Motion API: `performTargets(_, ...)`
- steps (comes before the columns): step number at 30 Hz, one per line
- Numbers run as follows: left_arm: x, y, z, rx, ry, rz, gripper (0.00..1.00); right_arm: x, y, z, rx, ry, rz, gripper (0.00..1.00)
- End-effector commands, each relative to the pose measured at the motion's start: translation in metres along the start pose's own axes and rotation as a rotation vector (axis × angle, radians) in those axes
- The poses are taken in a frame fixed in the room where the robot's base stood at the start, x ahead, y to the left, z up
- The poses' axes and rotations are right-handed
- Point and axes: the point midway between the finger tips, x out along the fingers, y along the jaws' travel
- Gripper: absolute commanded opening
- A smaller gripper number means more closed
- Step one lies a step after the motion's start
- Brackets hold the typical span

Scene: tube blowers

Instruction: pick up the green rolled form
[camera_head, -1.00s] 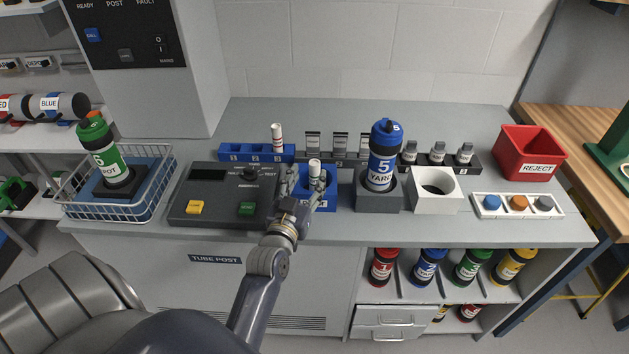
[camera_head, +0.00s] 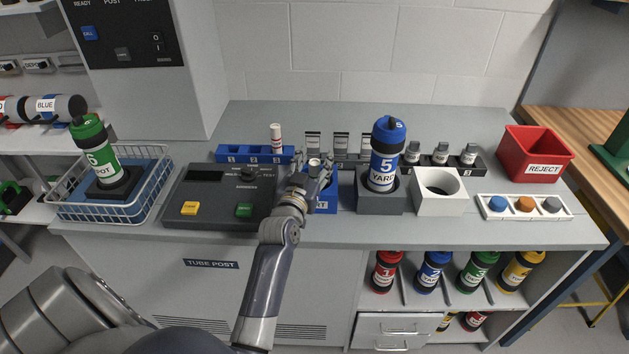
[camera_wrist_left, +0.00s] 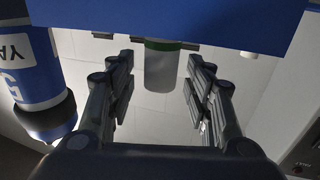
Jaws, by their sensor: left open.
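The rolled form (camera_head: 314,164) stands upright in the blue block (camera_head: 326,205) on the counter; only its white top shows in the head view. In the left wrist view the form (camera_wrist_left: 161,70) is a pale cylinder with a green band against the blue block (camera_wrist_left: 170,12). My left gripper (camera_head: 313,178) is open, with its fingers on either side of the form. In the left wrist view the left gripper (camera_wrist_left: 161,84) shows gaps between both fingers and the form. My right gripper is not in view.
A blue tube (camera_head: 386,160) stands in a grey holder (camera_head: 380,203) just right of the gripper. A control box (camera_head: 222,195) lies to the left. Another roll (camera_head: 276,138) with red marks stands in the blue numbered rack (camera_head: 233,153) behind. A white holder (camera_head: 437,204) is farther right.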

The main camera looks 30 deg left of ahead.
Motion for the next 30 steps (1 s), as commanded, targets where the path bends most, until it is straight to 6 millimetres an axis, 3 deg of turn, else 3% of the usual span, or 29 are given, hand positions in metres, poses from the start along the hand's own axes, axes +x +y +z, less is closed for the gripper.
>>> performTargets(1,0.000,0.000,0.000,0.000,0.000,0.000,0.47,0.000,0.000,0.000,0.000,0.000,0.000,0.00)
performTargets(6,0.000,0.000,0.000,0.000,0.000,0.000,0.11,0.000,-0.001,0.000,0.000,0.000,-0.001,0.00)
performTargets(19,0.000,0.000,-0.007,0.000,0.004,0.000,0.10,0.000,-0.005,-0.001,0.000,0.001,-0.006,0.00)
performTargets(30,0.000,0.000,-0.076,0.000,0.005,0.000,0.10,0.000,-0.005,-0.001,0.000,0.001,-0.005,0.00)
